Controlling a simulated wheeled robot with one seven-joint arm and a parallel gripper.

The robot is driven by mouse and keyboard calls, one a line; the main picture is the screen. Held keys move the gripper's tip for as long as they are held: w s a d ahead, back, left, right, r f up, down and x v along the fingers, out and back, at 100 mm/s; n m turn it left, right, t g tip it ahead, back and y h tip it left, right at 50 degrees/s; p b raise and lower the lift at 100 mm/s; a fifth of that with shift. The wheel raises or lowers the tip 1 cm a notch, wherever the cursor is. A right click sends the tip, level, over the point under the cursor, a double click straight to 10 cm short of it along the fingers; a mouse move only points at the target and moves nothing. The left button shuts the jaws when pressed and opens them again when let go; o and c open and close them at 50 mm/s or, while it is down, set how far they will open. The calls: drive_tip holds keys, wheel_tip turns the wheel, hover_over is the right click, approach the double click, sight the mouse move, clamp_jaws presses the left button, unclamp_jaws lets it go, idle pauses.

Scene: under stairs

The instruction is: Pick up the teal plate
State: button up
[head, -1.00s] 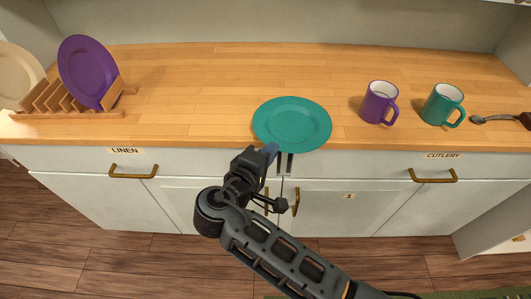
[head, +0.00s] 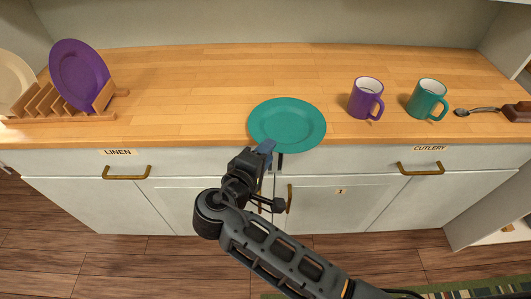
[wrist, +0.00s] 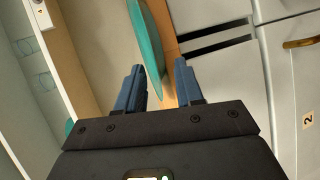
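The teal plate (head: 287,124) lies flat near the front edge of the wooden countertop in the head view. In the wrist view the plate (wrist: 149,42) shows nearly edge-on, with its near rim reaching between the fingertips. My gripper (head: 266,147) is at the counter's front edge, beside the plate's near-left rim. In the wrist view my gripper (wrist: 160,68) has its two blue fingers apart, with a gap on both sides of the rim. I cannot see any contact with the plate.
A purple mug (head: 364,98) and a teal mug (head: 427,99) stand right of the plate, with a spoon (head: 476,112) farther right. A wooden rack (head: 46,101) holds a purple plate (head: 79,76) at left. Drawers with brass handles (head: 126,172) lie below. The counter behind the plate is clear.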

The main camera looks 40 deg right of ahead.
drive_tip(key=shift+a, duration=0.1)
drive_tip(key=b+v, duration=0.1)
drive_tip(key=v, duration=0.6)
drive_tip(key=shift+s+a, duration=0.2)
drive_tip(key=shift+a, duration=0.1)
drive_tip(key=shift+r, duration=0.15)
drive_tip(key=shift+o, duration=0.3)
